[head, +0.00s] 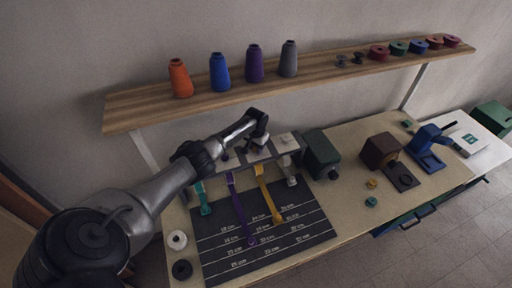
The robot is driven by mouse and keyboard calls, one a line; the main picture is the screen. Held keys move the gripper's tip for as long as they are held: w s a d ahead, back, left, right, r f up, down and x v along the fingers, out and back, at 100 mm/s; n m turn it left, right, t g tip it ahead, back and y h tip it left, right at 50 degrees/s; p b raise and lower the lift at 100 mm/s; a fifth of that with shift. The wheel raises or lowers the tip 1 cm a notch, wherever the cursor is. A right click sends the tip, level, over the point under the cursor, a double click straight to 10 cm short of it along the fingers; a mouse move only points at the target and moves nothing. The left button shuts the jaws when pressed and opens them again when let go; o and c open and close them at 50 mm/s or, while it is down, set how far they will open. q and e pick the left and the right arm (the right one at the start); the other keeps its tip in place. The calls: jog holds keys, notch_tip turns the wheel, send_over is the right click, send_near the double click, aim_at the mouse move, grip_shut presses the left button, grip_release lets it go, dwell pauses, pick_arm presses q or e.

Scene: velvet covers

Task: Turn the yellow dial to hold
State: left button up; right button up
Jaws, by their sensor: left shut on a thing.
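My left gripper (258,145) reaches in from the left and points down over the top of the grey ribbon dispenser (236,163). Its jaws are shut on a small part there, above the yellow ribbon (267,193). By its place this is the yellow dial, but the fingers hide it, and its setting cannot be read. A pale plate with a small knob (285,141) lies just right of the gripper. A purple ribbon (239,205), a teal ribbon (202,197) and a grey one (291,172) also hang out at the front. My right gripper is out of view.
A dark measuring mat (315,222) lies before the dispenser. A green box (321,152) stands close on its right, then a brown device (381,150) and a blue press (428,145). A wooden shelf (330,62) with thread cones runs behind. The table's right front is mostly clear.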

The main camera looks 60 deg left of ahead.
pick_arm(q)
jog(key=shift+r+m, duration=0.1)
jog(key=shift+m, duration=1)
jog(key=o, duration=0.9)
notch_tip(320, 180, up, 6)
jog(key=shift+f+p, duration=0.1)
jog(key=shift+p, duration=0.25)
jog(key=shift+r, duration=0.8)
